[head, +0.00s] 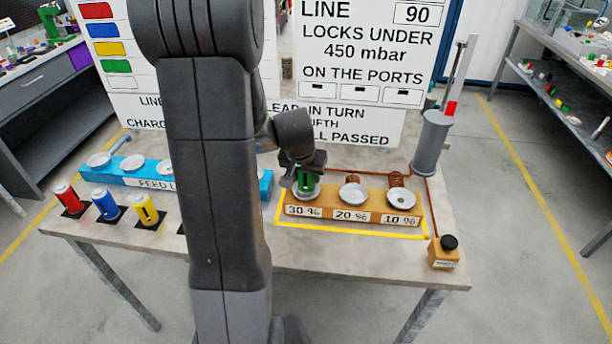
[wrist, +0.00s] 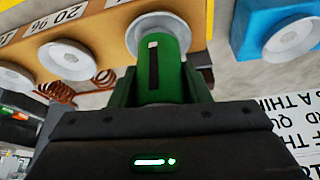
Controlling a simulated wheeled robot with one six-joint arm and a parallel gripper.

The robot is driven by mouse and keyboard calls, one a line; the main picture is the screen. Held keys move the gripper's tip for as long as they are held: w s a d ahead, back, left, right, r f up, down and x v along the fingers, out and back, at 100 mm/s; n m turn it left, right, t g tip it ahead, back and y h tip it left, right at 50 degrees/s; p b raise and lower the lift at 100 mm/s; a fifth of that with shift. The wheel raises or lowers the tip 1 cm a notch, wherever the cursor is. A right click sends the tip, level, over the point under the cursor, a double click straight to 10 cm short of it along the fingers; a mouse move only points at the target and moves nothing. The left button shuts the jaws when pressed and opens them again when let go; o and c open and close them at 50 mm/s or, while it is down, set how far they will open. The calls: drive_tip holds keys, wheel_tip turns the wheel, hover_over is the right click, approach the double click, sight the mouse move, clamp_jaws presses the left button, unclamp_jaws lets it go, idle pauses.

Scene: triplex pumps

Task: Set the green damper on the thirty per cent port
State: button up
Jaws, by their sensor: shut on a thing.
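The green damper (head: 305,178) is held upright in my gripper (head: 303,172), directly over the white cup of the thirty per cent port (head: 306,191) in the head view. In the wrist view the green damper (wrist: 163,65) stands between the two fingers (wrist: 160,88), with its far end at the white cup (wrist: 150,25). It looks in or touching the cup; how fully it is seated I cannot tell. The 20 % port (head: 353,196) and the 10 % port (head: 400,198) stand empty to the right on the same tan block.
Red (head: 68,199), blue (head: 105,204) and yellow (head: 147,209) dampers stand on dark pads at the left of the table. The blue feed rail (head: 140,177) is behind them. A grey cylinder (head: 431,142) and a black-knobbed box (head: 444,252) stand at the right. Copper coils rise behind the ports.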

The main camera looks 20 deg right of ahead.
drive_tip(key=shift+f, duration=0.45)
drive_tip(key=shift+f, duration=0.15)
drive_tip(key=o, duration=1.2)
drive_tip(key=shift+a+r, duration=0.1)
drive_tip(key=shift+r, duration=0.4)
drive_tip(key=v, duration=1.1)
drive_tip(key=shift+s+r, duration=0.1)
